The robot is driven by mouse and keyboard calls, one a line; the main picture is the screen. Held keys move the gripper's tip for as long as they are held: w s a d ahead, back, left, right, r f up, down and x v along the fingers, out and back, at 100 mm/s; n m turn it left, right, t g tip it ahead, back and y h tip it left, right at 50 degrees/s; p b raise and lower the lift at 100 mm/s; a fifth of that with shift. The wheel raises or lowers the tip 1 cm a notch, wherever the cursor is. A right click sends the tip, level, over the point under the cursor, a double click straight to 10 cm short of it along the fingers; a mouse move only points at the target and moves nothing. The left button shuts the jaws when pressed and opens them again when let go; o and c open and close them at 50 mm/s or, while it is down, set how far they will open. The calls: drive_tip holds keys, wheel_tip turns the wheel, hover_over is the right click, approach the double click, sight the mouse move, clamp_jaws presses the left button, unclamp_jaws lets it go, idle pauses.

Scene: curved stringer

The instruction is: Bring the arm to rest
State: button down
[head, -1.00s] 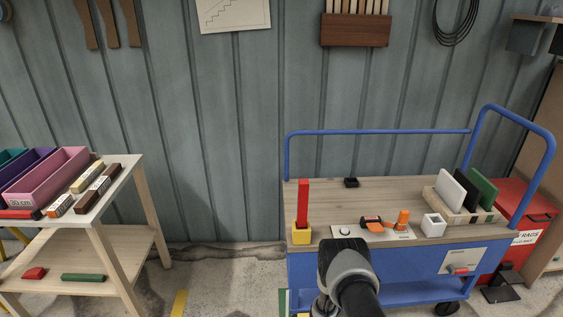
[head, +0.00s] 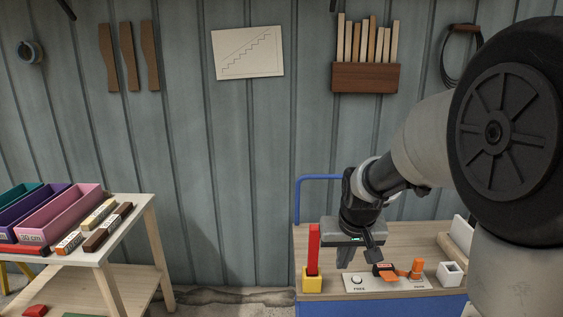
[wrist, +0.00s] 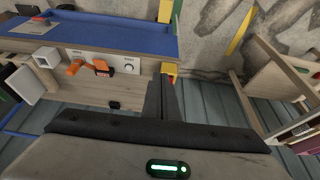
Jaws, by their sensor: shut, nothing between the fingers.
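My gripper (head: 347,256) hangs above the wooden top of the blue trolley (head: 420,240), to the right of the red upright bar. In the wrist view its two fingers (wrist: 164,92) lie together with nothing between them. My arm comes in from the right edge of the head view and bends down to the gripper. I cannot tell the exact height of the fingertips above the trolley top.
The red bar (head: 314,247) stands in a yellow block (head: 312,282) close left of my gripper. A light plate (head: 387,281) with orange items and a white block (head: 450,273) lie nearby. A side table (head: 136,225) with coloured bins stands left; the gap between is clear.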

drive_tip(key=s+r+t, duration=0.1)
drive_tip(key=s+r, duration=0.4)
drive_tip(key=s, duration=0.7)
drive_tip(key=s+r, duration=0.6)
drive_tip(key=s, duration=0.6)
wheel_tip(320, 180, up, 23)
drive_tip(key=p, duration=2.4)
drive_tip(key=shift+w+a+r, duration=0.15)
drive_tip(key=shift+w+r, duration=0.05)
drive_tip(key=shift+w, duration=0.05)
